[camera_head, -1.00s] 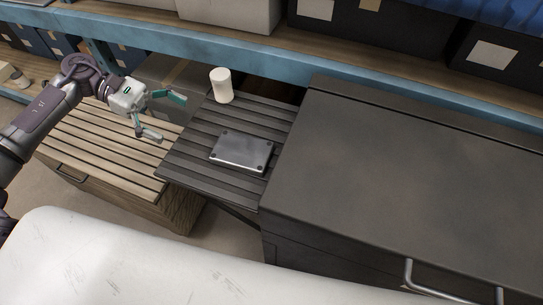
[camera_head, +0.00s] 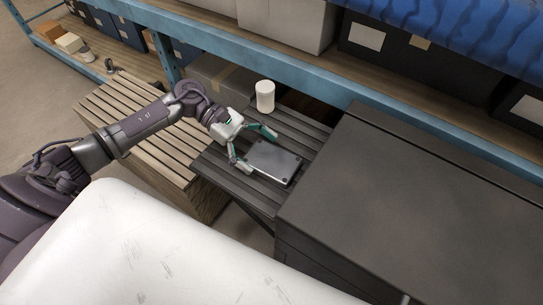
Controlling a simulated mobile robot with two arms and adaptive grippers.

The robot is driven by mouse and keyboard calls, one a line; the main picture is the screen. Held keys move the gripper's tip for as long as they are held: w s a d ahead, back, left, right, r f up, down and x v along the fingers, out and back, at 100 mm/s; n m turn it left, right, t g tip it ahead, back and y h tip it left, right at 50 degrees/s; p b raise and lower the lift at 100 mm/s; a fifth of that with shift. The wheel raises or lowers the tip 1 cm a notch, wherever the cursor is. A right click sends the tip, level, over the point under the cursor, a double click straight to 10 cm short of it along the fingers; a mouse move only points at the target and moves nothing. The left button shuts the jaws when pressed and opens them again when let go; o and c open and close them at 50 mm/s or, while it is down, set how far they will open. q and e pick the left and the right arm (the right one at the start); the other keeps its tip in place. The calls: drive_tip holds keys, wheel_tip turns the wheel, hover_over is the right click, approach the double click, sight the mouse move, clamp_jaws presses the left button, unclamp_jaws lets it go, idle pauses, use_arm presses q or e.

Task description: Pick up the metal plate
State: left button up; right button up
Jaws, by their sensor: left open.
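The metal plate (camera_head: 274,162) is a flat grey rectangle with dark spots at its corners. It lies on the dark slatted side shelf (camera_head: 221,161). My left gripper (camera_head: 257,150) is open, with its teal fingers spread at the plate's left end. One finger is near the plate's far left corner and the other near its front left corner. I cannot tell whether the fingers touch the plate. My right gripper is not in view.
A white cylinder (camera_head: 265,96) stands on the shelf behind the plate. A large dark cabinet (camera_head: 420,200) borders the shelf on the right. A wooden slatted chest (camera_head: 150,158) is on the left. A blue rack (camera_head: 240,45) with boxes runs behind.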

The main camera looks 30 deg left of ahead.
sight(273, 160)
use_arm(q)
drive_tip(key=shift+p+x, duration=0.4)
drive_tip(key=shift+x, duration=0.85)
drive_tip(key=shift+d+f, duration=0.1)
drive_tip(key=shift+d, duration=0.25)
drive_tip(key=c, duration=1.2)
drive_tip(key=shift+c, duration=0.4)
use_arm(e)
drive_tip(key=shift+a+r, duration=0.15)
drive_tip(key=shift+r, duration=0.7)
